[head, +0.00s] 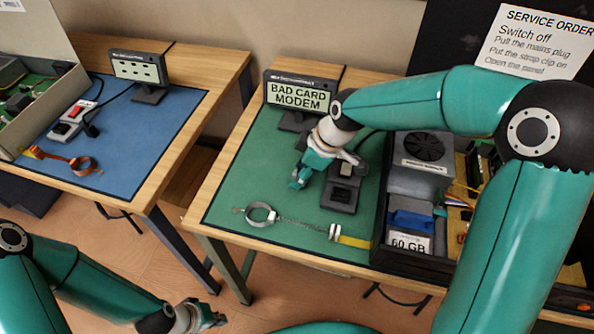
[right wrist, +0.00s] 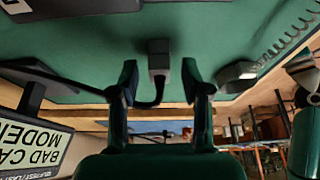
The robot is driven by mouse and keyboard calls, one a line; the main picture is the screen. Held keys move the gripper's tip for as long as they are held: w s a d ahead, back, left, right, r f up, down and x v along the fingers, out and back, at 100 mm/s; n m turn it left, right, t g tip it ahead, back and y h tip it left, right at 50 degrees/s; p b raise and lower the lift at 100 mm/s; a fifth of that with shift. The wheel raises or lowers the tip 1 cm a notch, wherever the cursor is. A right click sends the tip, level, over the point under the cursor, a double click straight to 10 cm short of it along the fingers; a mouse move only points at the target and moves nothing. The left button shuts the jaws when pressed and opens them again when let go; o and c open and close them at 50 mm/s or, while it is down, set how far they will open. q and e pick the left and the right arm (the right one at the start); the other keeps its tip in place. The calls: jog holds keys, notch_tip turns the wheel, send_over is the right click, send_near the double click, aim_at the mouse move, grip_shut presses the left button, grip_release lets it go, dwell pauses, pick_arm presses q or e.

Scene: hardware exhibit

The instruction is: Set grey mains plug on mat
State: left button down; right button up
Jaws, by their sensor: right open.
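The grey mains plug (right wrist: 158,58) shows in the right wrist view with its black cord bending away from it. It is at the green mat (right wrist: 90,50), between the two fingers of my right gripper (right wrist: 160,85), with gaps on both sides. I cannot tell whether it fully rests on the mat. In the head view my right gripper (head: 300,178) is low over the green mat (head: 245,180), left of the grey socket block (head: 342,190), and hides the plug. My left gripper (head: 208,317) is at the bottom, away from the table; its finger opening is unclear.
A sign reading BAD CARD MODEM (head: 298,95) stands behind my right gripper. A strap ring with coiled cord (head: 262,214) lies at the front of the mat. An open computer case (head: 415,185) stands at right. A second table with a blue mat (head: 140,130) is at left.

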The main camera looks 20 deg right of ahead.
jog(key=v, duration=1.2)
jog(key=shift+p, duration=0.3)
